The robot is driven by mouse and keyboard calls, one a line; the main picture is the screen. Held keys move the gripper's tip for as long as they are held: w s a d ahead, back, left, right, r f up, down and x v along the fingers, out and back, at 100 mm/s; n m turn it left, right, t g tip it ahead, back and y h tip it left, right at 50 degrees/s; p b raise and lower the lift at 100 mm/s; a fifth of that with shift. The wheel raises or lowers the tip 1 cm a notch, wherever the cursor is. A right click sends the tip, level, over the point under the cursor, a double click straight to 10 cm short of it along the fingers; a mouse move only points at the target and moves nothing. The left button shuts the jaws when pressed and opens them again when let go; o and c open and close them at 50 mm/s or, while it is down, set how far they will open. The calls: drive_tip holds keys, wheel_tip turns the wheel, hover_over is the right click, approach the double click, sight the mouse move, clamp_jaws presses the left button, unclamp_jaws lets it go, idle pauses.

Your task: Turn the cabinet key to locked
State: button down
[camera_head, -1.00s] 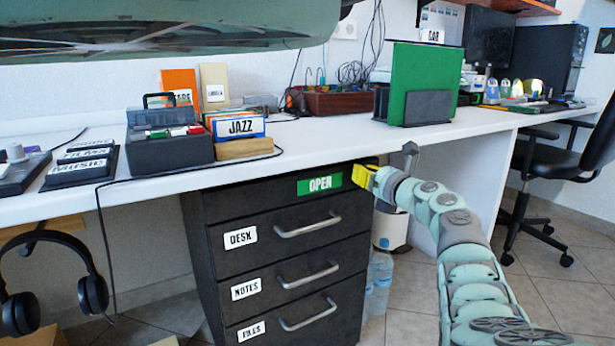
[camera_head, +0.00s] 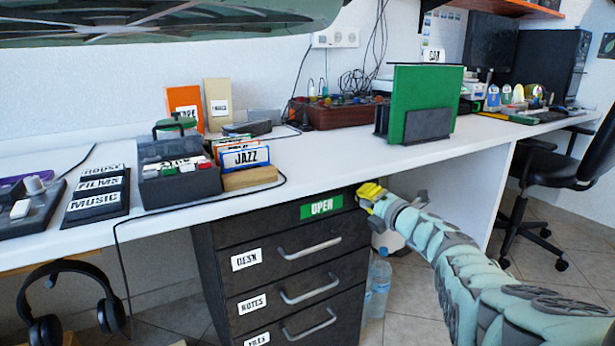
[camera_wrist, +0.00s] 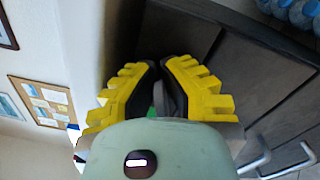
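The dark drawer cabinet (camera_head: 225,240) stands under the white desk. A green label reading OPEN (camera_head: 321,207) is on its top front panel. My gripper (camera_head: 366,193), with yellow fingers, is at the panel's upper right corner, just right of the label. In the wrist view my gripper (camera_wrist: 160,65) points at the dark cabinet front, its fingertips close together with a narrow gap. A green sliver and a grey shape show between the fingers. The key cannot be made out; the fingers cover that corner. I cannot tell whether they hold it.
Drawer handles (camera_head: 309,246) stick out below the panel. The desk edge (camera_head: 240,202) overhangs just above my gripper. A black cable hangs left of the cabinet. Water bottles (camera_head: 379,285) stand on the floor to its right. A black chair (camera_head: 545,190) is farther right.

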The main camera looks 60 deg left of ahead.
drive_tip(key=m, duration=0.3)
drive_tip(key=shift+w+f, duration=0.15)
drive_tip(key=shift+f+m+p, duration=0.15)
drive_tip(key=shift+m+p, duration=0.15)
drive_tip(key=shift+m, duration=0.9)
drive_tip(key=c, duration=1.1)
unclamp_jaws()
drive_tip(key=shift+s+n, duration=0.2)
drive_tip(key=shift+n, duration=0.2)
